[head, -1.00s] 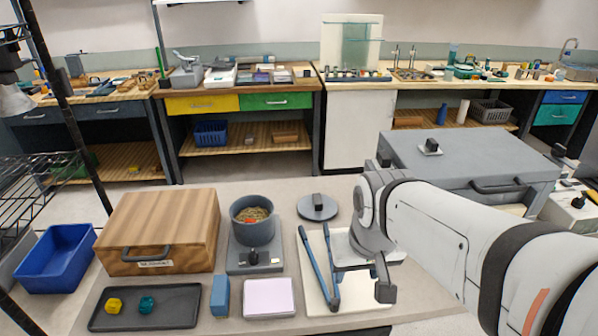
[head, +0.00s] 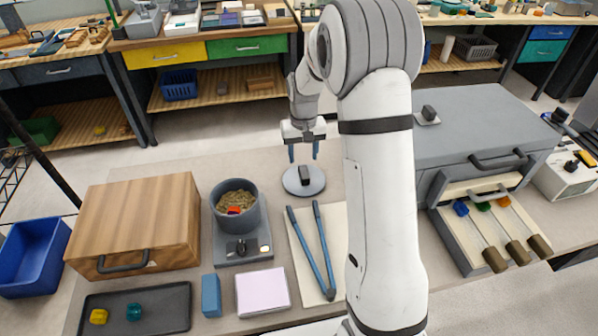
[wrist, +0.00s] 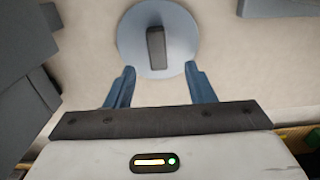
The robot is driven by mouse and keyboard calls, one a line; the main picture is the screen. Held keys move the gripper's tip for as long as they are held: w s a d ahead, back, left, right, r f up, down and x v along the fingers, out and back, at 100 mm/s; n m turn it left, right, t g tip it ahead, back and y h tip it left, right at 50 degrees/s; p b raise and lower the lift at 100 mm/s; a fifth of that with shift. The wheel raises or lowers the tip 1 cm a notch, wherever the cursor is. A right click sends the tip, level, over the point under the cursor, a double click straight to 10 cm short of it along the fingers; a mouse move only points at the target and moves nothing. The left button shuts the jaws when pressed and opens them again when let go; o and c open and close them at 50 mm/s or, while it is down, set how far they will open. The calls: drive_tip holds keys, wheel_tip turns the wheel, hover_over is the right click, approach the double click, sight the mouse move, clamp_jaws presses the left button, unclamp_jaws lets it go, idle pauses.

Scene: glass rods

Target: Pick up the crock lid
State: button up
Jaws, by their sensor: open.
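The crock lid (head: 290,181) is a flat grey-blue disc with a dark upright block handle (head: 304,174), lying on the table behind the pale board. In the wrist view the lid (wrist: 180,30) lies ahead of the fingertips, with its handle (wrist: 156,48) roughly between their lines. My gripper (head: 303,153) is open and empty, just behind and above the lid; its two blue fingers also show in the wrist view (wrist: 160,78). The grey crock (head: 235,213) stands open on a grey base to the left, with brownish contents and a red piece inside.
Long blue tongs (head: 325,262) lie on the pale board (head: 338,225) in front of the lid. A wooden box (head: 140,215) stands at left. A grey cabinet (head: 460,130) with an open drawer of handled tools is at right. Bare table surrounds the lid.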

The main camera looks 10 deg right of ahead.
sight(304, 172)
drive_tip(key=f+b, duration=0.2)
drive_tip(key=f, duration=0.2)
drive_tip(key=f+b, duration=0.2)
drive_tip(key=f, duration=0.1)
drive_tip(key=shift+d+f, duration=0.2)
drive_tip(key=shift+f, duration=0.15)
drive_tip(key=shift+r, duration=0.15)
drive_tip(key=shift+c, duration=0.4)
clamp_jaws()
